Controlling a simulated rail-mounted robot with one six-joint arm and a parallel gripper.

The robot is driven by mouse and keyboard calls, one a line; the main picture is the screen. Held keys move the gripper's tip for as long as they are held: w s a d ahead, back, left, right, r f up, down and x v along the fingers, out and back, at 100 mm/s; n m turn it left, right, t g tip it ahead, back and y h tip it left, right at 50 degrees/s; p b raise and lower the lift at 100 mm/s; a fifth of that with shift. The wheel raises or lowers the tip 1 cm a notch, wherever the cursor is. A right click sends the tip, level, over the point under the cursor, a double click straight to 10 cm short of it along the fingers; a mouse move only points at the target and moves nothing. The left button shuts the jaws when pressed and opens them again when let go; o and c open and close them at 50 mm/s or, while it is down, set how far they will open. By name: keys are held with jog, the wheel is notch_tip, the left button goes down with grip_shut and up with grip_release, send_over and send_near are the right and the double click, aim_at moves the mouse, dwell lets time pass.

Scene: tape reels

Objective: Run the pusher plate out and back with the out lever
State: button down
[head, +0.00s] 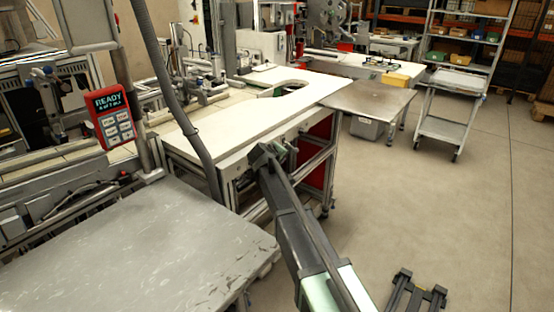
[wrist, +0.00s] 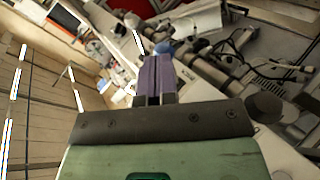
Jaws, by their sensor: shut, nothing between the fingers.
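My gripper (wrist: 157,72) shows in the wrist view with its purple fingers shut together and nothing between them. A blue rounded part (wrist: 165,47) shows just beyond the fingertips; I cannot tell whether it is the out lever or whether the fingers touch it. In the head view my arm reaches to the front edge of the white worktable (head: 255,112), where its end hides part of the table frame. The fingers cannot be made out there. I cannot pick out the pusher plate or the out lever for sure in the head view.
A red control box (head: 113,117) reading READY hangs at the left on a post. A grey metal table (head: 130,245) stands in the left foreground. A dark grey hose (head: 172,80) runs down before the white worktable. The floor at the right is mostly open, with a shelf cart (head: 445,132) farther back.

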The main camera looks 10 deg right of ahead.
jog(key=shift+r+p, duration=0.85)
jog(key=shift+p, duration=0.35)
jog(key=s+d+f+p+v, duration=0.1)
jog(key=p+v, duration=0.5)
jog(key=v, duration=0.7)
jog(key=shift+s, duration=0.6)
jog(key=shift+r, duration=0.1)
